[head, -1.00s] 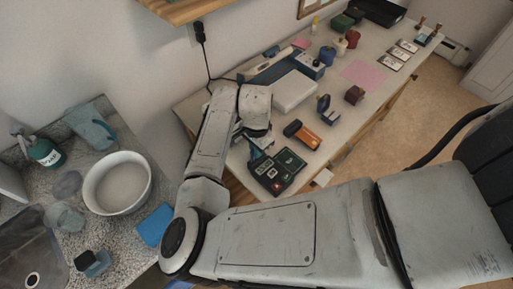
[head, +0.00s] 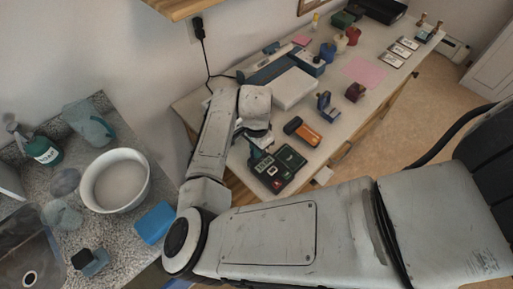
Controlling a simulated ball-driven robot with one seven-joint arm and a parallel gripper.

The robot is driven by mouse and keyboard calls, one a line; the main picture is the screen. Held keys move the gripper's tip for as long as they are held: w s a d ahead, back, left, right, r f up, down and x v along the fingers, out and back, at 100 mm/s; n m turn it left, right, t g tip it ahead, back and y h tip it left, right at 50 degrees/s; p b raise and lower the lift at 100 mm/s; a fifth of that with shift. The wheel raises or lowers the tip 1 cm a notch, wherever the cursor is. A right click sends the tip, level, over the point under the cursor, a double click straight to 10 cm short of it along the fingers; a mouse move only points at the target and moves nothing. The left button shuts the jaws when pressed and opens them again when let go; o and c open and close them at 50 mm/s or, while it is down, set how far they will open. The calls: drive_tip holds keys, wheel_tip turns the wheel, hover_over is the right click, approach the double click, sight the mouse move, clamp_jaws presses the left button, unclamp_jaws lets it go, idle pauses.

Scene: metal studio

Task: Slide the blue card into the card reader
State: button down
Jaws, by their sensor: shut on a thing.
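The card reader (head: 286,160) is a dark green and black device with a small screen and buttons, on the near part of the long table. My gripper (head: 250,138) is at its upper left, mostly hidden under my pale wrist. It is shut on a small dark teal-blue piece, which looks like the blue card (head: 254,150). The card's lower end is close above or against the reader's left side. I cannot tell whether it is in the slot.
An orange and black tool (head: 302,132) lies just behind the reader, with a blue dispenser (head: 326,105) and a dark red block (head: 355,91) beyond. A white box (head: 295,88) stands near my wrist. A pink sheet (head: 364,72) lies farther back. A bowl (head: 116,180) is on the left counter.

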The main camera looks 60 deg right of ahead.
idle(0.3)
drive_tip(key=c, duration=1.2)
unclamp_jaws()
wheel_tip(320, 180, up, 11)
drive_tip(key=shift+f+b, duration=0.1)
drive_tip(key=shift+b, duration=0.5)
drive_tip(key=shift+d, duration=0.1)
